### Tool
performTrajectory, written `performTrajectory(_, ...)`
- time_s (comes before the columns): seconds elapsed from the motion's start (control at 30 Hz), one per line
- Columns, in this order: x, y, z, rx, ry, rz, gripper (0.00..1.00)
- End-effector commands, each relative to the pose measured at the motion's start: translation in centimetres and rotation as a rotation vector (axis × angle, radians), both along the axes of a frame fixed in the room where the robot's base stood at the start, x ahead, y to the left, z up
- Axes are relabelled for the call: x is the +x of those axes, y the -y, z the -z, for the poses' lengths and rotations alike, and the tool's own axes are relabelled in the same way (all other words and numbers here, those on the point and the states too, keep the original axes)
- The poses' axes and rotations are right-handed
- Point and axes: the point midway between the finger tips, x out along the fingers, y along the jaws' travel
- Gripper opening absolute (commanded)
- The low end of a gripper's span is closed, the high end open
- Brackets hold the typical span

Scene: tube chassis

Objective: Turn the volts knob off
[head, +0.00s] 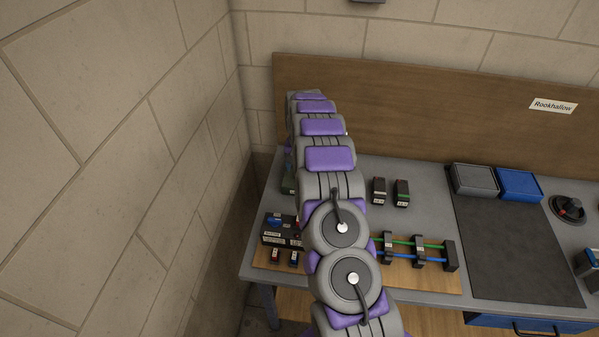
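A small dark panel (277,231) with white labels and a blue part on top sits at the left of a wooden board. I cannot read its labels, so I cannot tell whether the volts knob is on it. A round dark dial (569,208) with a red part stands at the bench's right side, and its marking is unreadable too. My purple and grey arm reaches up from the bottom centre over the bench and hides part of the panel area. My gripper is hidden behind the arm.
The wooden board (420,279) carries green and blue rods in black holders (419,250). Two small dark blocks (402,193) stand behind it. A grey tray (474,180) and a blue tray (519,185) border a bare dark mat (515,245). A stone wall (130,150) rises close at left.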

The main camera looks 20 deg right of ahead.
Motion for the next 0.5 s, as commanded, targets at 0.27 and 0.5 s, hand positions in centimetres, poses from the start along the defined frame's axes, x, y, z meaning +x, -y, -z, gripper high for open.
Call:
performTrajectory(0.27,0.2,0.1,-6.4,-0.001,0.004,0.0,0.72)
performTrajectory(0.5,0.2,0.1,-11.0,-0.001,0.003,0.0,0.72)
